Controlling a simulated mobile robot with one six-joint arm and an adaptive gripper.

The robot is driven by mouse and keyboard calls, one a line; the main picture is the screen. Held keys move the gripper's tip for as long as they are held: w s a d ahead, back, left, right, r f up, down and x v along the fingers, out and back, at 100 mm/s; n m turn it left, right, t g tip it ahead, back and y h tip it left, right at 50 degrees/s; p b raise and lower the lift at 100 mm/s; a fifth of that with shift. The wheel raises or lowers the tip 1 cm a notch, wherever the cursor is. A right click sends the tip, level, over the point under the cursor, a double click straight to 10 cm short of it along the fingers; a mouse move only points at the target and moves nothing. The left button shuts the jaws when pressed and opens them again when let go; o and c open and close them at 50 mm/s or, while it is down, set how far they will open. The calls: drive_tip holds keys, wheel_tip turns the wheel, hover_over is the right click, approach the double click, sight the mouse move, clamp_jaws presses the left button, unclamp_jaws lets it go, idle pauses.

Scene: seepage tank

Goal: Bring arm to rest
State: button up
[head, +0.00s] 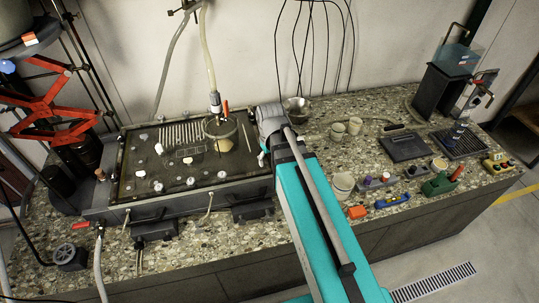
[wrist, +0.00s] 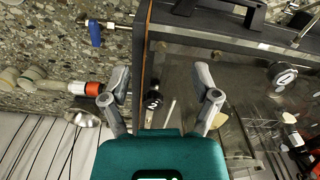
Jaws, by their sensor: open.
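My gripper (wrist: 162,88) is open and empty in the wrist view, its two grey fingers spread apart on either side of the tank's edge. In the head view my teal arm reaches from the lower right to the right end of the seepage tank, and its own links mostly hide the gripper there. The tank (head: 180,190) is a dark, shallow box with a glass front or top, fittings and numbered knobs. Its rim (wrist: 141,55) runs between the fingers in the wrist view. I cannot tell whether the fingers touch it.
A metal bowl (head: 296,108) and several cups (head: 338,131) stand behind and right of my arm. A red jack (head: 48,112) stands left. A hose (head: 208,50) hangs above the tank.

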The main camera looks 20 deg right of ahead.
drive_tip(key=shift+s+f, duration=0.15)
drive_tip(key=shift+s, duration=0.3)
drive_tip(key=shift+s, duration=0.1)
drive_tip(key=s+m, duration=0.2)
drive_tip(key=s, duration=0.2)
drive_tip(key=shift+s, duration=0.1)
idle(1.4)
